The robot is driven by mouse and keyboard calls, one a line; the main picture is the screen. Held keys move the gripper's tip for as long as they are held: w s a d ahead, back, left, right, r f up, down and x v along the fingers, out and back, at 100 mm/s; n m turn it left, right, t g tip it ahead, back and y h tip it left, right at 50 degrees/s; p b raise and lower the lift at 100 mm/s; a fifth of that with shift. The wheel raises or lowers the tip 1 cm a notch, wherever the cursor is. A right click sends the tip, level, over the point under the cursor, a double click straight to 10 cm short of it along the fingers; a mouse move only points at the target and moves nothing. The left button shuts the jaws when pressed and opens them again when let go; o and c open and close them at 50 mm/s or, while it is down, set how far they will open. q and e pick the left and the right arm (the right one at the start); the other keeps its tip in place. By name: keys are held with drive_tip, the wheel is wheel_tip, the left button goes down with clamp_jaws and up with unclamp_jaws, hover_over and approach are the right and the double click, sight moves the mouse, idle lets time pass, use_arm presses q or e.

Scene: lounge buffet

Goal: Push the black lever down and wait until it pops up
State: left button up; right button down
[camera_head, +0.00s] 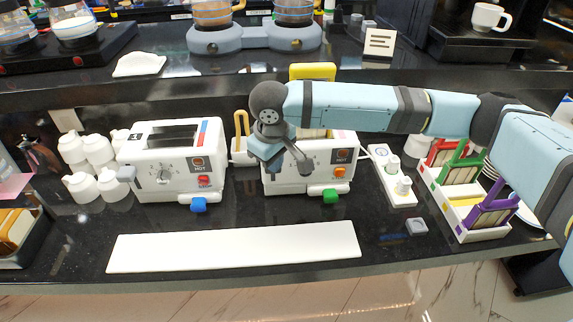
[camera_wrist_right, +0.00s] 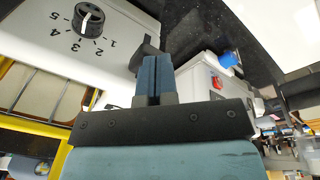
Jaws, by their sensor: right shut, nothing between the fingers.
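The right white toaster (camera_head: 318,182) stands in the middle of the black counter, partly covered by my right arm. In the right wrist view its white side (camera_wrist_right: 50,40) shows a numbered dial (camera_wrist_right: 88,20). A black lever (camera_wrist_right: 149,47) sticks out from it there. My right gripper (camera_head: 272,165) is at the left part of this toaster's front and hides the lever in the head view. In the wrist view its fingers (camera_wrist_right: 152,68) are shut and empty, right by the lever; I cannot tell if they touch. My left gripper is not in view.
A second white toaster (camera_head: 172,182) with a grey lever (camera_head: 127,174) stands to the left, beside white bottles (camera_head: 84,187). A white board (camera_head: 235,247) lies in front. A rack with coloured holders (camera_head: 462,205) and a white condiment tray (camera_head: 391,180) stand right.

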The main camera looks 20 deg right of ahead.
wheel_tip(320, 180, down, 8)
idle(1.0)
drive_tip(key=shift+r, duration=0.1)
use_arm(q)
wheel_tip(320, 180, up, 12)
drive_tip(key=p, duration=1.5)
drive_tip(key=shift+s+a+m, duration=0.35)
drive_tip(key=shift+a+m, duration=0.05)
use_arm(e)
wheel_tip(320, 180, up, 12)
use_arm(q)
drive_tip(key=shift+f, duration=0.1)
